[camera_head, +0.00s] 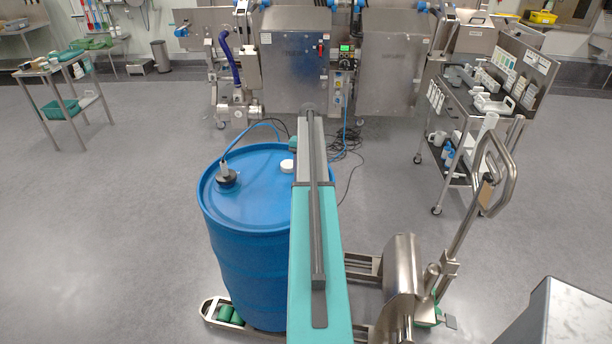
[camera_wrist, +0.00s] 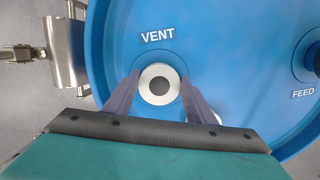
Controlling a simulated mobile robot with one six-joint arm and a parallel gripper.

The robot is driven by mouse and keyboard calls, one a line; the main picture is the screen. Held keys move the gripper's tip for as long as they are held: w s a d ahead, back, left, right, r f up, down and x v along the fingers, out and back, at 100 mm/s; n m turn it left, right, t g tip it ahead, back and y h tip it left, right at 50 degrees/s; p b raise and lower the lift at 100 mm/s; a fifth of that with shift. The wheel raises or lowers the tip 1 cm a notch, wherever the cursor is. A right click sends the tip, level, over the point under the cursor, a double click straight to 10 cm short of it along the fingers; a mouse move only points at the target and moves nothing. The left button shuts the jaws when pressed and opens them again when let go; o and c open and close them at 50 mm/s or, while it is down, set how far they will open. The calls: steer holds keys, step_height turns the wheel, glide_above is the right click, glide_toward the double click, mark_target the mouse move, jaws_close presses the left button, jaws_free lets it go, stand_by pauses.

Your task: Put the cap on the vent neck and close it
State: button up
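A blue drum (camera_head: 255,238) stands upright in the head view, partly hidden by my arm. In the wrist view its blue lid (camera_wrist: 240,60) carries the word VENT above a white ring with a dark centre, the vent neck (camera_wrist: 160,70). My gripper (camera_wrist: 159,77) has its two fingers apart, one on each side of the ring; I cannot tell if they touch it. A small white round piece, apparently the cap (camera_head: 287,166), sits on the lid left of my arm. A white edge of it shows behind the right finger (camera_wrist: 217,118). My gripper is hidden in the head view.
The feed fitting (camera_head: 228,179), black with a hose, stands on the lid's left side. A pallet truck (camera_head: 402,285) is right of the drum. A steel machine (camera_head: 295,60) stands behind, with a cart (camera_head: 465,155) at the right.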

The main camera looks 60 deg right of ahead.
steer(key=shift+s, duration=0.1)
steer(key=shift+c, duration=0.5)
steer(key=m, duration=0.2)
steer(key=shift+m, duration=0.4)
steer(key=shift+d+m+t, duration=0.1)
steer(key=shift+m+t, duration=0.3)
steer(key=shift+m, duration=0.8)
steer(key=shift+m+p, duration=0.35)
steer(key=shift+m, duration=0.85)
steer(key=shift+m+t, duration=0.3)
steer(key=shift+m, duration=1.1)
